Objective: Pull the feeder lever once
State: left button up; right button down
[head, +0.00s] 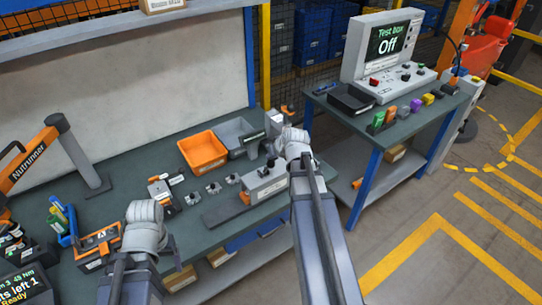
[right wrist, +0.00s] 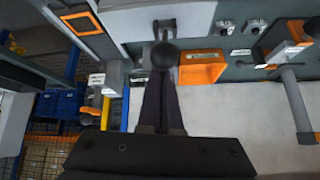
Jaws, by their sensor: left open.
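The lever is a short stem with a black ball knob (right wrist: 165,56) on a grey box (head: 264,184) that has a white label. The knob also shows on top of that box in the head view (head: 270,163). My right gripper (right wrist: 165,76) is at the knob in the right wrist view, with its dark fingers close together. The knob overlaps the fingertips, so I cannot tell contact or grip. In the head view the right wrist hides its fingers. My left gripper (head: 144,228) is open over the bench's front left, well away from the lever.
An orange bin (head: 203,151) and a grey bin (head: 232,131) stand behind the box on the workbench (head: 120,193). Small fittings (head: 213,188) lie left of it. A nutrunner stand (head: 83,160) is at the left. A test box table (head: 392,136) stands right, with open floor before it.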

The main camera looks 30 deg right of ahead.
jog(key=shift+s+a+f, duration=0.1)
jog(key=shift+s+f, duration=0.15)
jog(key=shift+s, duration=0.3)
jog(key=shift+w+r, duration=0.1)
jog(key=shift+w+r+p, duration=0.4)
jog(key=shift+w+p, duration=0.05)
jog(key=p+v, duration=0.6)
jog(key=v, duration=0.3)
jog(key=shift+d+p, duration=0.4)
jog(key=shift+w, duration=0.1)
